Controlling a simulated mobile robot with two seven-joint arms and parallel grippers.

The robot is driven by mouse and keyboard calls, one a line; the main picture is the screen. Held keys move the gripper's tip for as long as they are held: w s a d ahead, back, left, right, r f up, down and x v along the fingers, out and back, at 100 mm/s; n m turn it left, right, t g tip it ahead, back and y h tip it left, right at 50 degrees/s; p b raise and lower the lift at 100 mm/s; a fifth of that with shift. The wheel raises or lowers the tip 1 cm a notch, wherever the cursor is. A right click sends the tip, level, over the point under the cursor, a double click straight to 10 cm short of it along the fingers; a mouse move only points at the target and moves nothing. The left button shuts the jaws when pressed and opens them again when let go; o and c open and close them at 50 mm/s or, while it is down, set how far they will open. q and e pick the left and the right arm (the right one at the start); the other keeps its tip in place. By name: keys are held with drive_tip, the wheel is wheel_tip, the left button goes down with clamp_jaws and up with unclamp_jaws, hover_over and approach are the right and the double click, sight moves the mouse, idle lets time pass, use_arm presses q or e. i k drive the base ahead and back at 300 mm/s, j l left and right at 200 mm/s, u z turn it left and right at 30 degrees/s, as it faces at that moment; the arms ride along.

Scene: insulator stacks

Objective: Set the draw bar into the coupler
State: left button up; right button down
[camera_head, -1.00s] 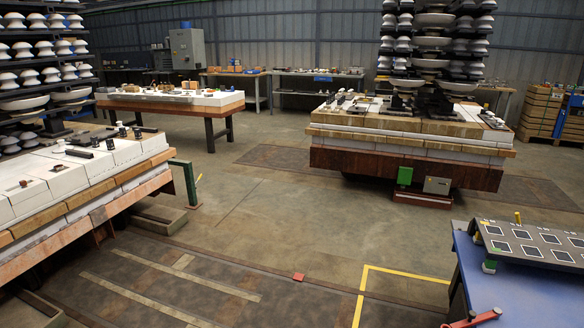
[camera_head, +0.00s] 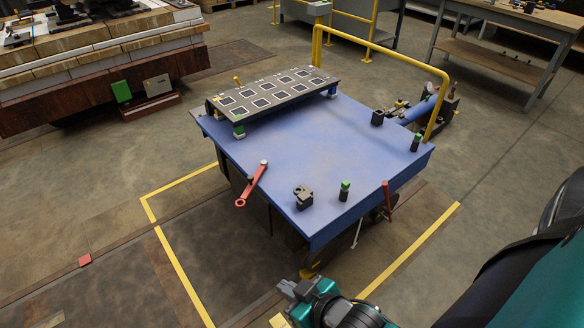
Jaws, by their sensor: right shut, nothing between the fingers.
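A red bar (camera_head: 252,183) with a ring at its lower end lies across the near left edge of the blue cart top (camera_head: 290,150); it looks like the draw bar. A small dark notched block (camera_head: 303,198) stands on the blue top near the front corner. I cannot tell for sure whether it is the coupler. My right gripper (camera_head: 286,290) is low at the bottom middle, in front of the cart and clear of it, shut and empty. My left gripper is out of view.
A black panel with pale squares (camera_head: 262,92) stands at the cart's back. Yellow floor lines (camera_head: 180,273) surround the cart. A loaded bench (camera_head: 100,75) is at left.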

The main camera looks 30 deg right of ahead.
sight(252, 180)
drive_tip(key=i+j+z, duration=0.15)
drive_tip(key=z, duration=0.25)
drive_tip(key=i+j+z, duration=0.1)
drive_tip(key=z, duration=0.3)
drive_tip(key=j+z, duration=0.25)
drive_tip(key=z, duration=0.15)
drive_tip(key=i+j+z, duration=0.15)
drive_tip(key=j+z, duration=0.3)
drive_tip(key=i+j+z, duration=0.1)
drive_tip(key=j+z, duration=0.35)
drive_tip(key=i+j+z, duration=0.25)
drive_tip(key=j+z, duration=0.25)
drive_tip(key=i+j+z, duration=0.1)
drive_tip(key=i+j, duration=0.15)
